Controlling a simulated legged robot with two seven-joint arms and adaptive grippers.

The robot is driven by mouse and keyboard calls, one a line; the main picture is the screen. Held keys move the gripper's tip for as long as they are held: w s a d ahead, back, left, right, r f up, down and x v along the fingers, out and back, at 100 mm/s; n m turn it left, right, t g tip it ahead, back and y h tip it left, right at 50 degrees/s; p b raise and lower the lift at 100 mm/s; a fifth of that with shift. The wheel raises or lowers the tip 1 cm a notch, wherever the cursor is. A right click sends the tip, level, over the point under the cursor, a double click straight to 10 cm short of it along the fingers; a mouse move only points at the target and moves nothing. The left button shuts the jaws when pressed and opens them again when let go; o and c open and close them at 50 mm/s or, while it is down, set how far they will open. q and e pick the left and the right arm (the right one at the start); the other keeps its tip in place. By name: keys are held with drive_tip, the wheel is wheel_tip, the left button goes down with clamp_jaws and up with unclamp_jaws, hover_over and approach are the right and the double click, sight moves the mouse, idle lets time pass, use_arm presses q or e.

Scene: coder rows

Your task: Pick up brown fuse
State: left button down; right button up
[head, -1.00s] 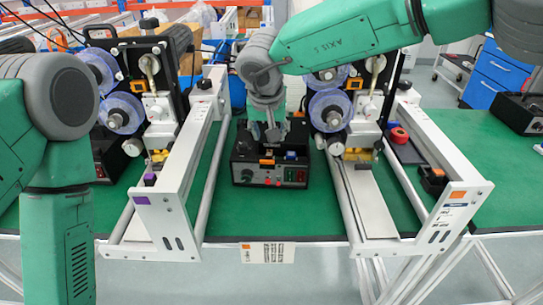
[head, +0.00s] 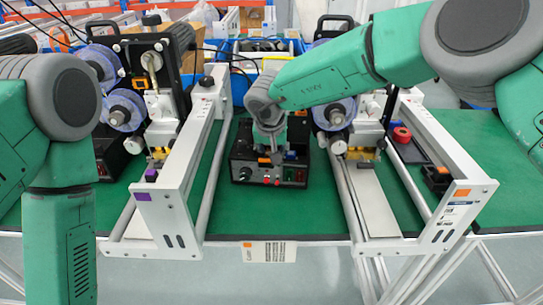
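A black control box (head: 243,172) stands on the green bench between two white-railed machines. An orange block (head: 264,162) and a blue block (head: 290,156) sit at its top front edge. I cannot make out a clearly brown fuse; the orange block is the nearest match in colour. My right gripper (head: 272,148) points down over the box top, just behind the orange block. Its fingers are small and dark against the box, so contact and opening are unclear. The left arm hangs at the left edge, and its gripper is outside the picture.
The left machine's white rail frame (head: 175,215) and the right machine's frame (head: 447,200) flank the box closely. Blue spools (head: 122,110) stand behind the left rails. A red roll (head: 401,135) lies at the right. Green bench in front of the box is clear.

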drive_tip(key=shift+s+a+f, duration=0.15)
drive_tip(key=shift+f, duration=0.2)
drive_tip(key=c, duration=0.7)
drive_tip(key=shift+c, duration=0.6)
drive_tip(key=shift+r, duration=0.35)
wheel_tip(320, 180, up, 9)
drive_tip(key=shift+r+p, duration=0.1)
drive_tip(key=shift+p, duration=0.5)
clamp_jaws()
drive_tip(key=shift+w+r, duration=0.2)
drive_tip(key=shift+r, duration=0.15)
wheel_tip(320, 180, up, 7)
drive_tip(key=p, duration=1)
